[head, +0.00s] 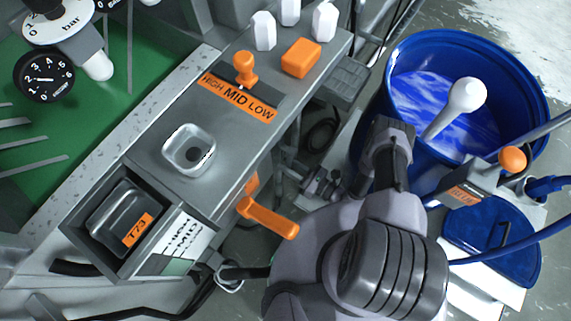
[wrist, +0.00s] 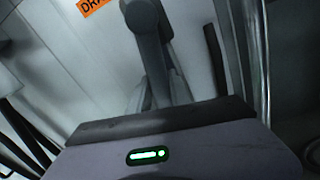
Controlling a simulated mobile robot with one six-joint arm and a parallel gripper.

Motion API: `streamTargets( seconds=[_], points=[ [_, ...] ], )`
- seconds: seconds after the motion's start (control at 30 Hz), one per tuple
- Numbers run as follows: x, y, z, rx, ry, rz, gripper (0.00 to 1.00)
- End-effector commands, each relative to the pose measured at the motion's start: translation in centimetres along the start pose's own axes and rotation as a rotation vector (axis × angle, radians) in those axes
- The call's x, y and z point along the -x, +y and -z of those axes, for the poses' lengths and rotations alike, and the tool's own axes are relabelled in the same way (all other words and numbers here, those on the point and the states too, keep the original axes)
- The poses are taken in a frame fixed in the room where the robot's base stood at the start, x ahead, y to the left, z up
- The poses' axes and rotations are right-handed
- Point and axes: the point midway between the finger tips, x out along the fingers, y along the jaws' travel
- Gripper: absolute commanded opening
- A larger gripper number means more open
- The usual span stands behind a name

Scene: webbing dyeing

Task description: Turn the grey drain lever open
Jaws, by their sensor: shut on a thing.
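The grey drain lever (wrist: 147,22) shows in the wrist view, upper middle, running down toward my gripper (wrist: 163,92). An orange label (wrist: 92,5) reading "DRA", cut off by the frame edge, is beside it on a pale panel. My gripper is shut on the lever; its housing, with a green light, fills the bottom of the wrist view and hides part of the hold. In the head view my arm covers the lower middle, and I cannot make out the lever or the jaws there.
In the head view, an orange handle (head: 268,218) sticks out below the grey control console (head: 225,165). A blue barrel (head: 535,95) with blue liquid and a white round-ended tool (head: 467,95) stands at right. Blue hoses (head: 515,243) and dark cables lie around my arm.

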Motion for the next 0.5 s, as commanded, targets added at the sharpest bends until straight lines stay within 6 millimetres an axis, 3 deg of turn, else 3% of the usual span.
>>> streamTargets(
  seconds=[0.5],
  points=[
    [-0.01, -0.90, -0.21, 0.100, -0.003, 0.001, 0.00]
  ],
)
